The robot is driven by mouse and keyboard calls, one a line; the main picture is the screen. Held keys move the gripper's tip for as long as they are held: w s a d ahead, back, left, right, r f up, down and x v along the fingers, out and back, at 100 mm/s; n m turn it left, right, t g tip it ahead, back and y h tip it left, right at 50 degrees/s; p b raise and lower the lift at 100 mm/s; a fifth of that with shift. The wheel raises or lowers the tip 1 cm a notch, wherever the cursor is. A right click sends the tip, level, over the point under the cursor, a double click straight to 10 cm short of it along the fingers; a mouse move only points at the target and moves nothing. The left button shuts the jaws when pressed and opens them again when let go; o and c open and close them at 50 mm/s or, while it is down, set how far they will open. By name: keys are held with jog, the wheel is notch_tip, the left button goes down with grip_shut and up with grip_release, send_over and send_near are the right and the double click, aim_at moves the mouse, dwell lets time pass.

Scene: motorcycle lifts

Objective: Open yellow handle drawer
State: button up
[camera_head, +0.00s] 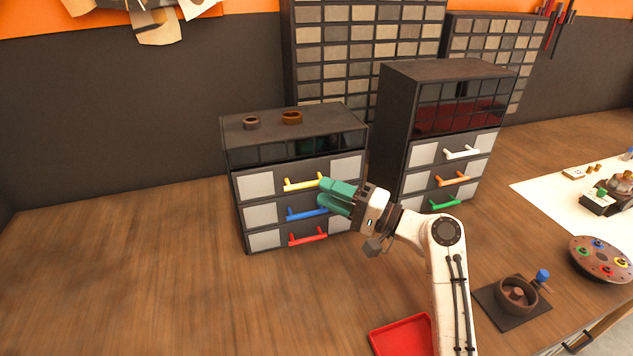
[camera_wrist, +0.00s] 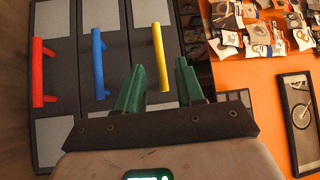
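The yellow handle (camera_head: 302,184) is on the top drawer (camera_head: 262,184) of the left dark cabinet; this drawer looks closed. In the wrist view the yellow handle (camera_wrist: 158,55) runs upright in the picture, just beyond the gap between my green fingertips. My gripper (camera_head: 321,190) is open and empty, at the right end of the yellow handle in the head view. Its two fingers also show in the wrist view (camera_wrist: 160,76), spread apart. I cannot tell whether a finger touches the handle.
A blue handle (camera_head: 306,214) and a red handle (camera_head: 308,237) sit on the drawers below. Two small rings (camera_head: 291,118) lie on the cabinet top. A taller cabinet (camera_head: 397,130) stands to the right. A red tray (camera_head: 402,336) lies in front; the table at left is clear.

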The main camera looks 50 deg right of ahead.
aim_at(295, 163)
jog(key=x, duration=0.3)
jog(key=shift+w+a+p, duration=0.1)
jog(key=shift+w+p, duration=0.05)
jog(key=shift+p, duration=0.2)
jog(key=shift+c, duration=0.5)
grip_shut()
